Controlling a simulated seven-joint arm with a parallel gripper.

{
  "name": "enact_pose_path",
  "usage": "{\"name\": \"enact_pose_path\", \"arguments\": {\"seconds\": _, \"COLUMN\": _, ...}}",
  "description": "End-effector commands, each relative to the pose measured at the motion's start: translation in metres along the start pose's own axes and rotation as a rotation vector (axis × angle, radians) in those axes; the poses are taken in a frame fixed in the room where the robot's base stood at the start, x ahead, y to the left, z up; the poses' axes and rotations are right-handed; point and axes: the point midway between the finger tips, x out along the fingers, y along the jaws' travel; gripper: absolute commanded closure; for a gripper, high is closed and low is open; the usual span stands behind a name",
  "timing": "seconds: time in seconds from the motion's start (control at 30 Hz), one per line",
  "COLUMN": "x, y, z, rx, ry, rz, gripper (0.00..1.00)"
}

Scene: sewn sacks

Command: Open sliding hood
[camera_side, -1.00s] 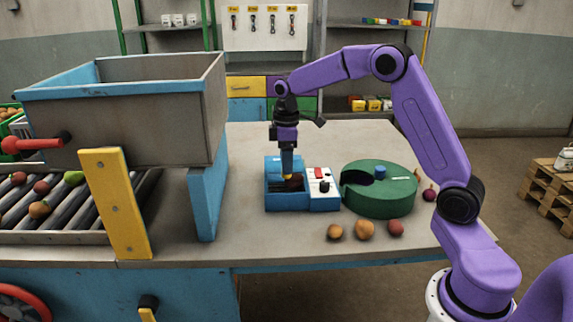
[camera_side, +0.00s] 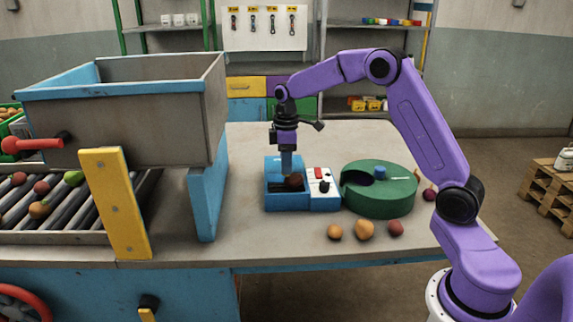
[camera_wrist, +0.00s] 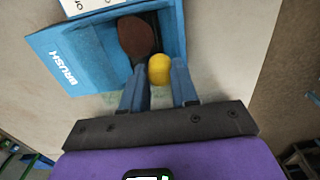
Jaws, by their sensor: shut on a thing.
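A blue box (camera_side: 274,200) marked BRUSH stands on the table; it also shows in the wrist view (camera_wrist: 62,64). My gripper (camera_side: 287,171) points down at the far part of this box. In the wrist view my gripper (camera_wrist: 159,82) has its two blue fingers on either side of a yellow knob (camera_wrist: 159,69), shut on it. The knob is hidden in the side view. A dark brown rounded thing (camera_side: 294,182) shows in the box's opening, and in the wrist view (camera_wrist: 136,38) it lies beside the knob. I cannot make out the hood's edges clearly.
A white-topped control panel (camera_side: 319,182) adjoins the box on the right. A round green drum (camera_side: 378,197) stands farther right, with several fruits in front. A large grey bin (camera_side: 130,128) with a blue support stands to the left. The table behind the box is clear.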

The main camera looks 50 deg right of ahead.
Motion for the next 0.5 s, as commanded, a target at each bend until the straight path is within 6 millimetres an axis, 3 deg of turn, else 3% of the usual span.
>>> {"name": "enact_pose_path", "arguments": {"seconds": 0.5, "x": -0.001, "y": 0.075, "z": -0.002, "rx": 0.000, "ry": 0.002, "rz": 0.004, "gripper": 1.00}}
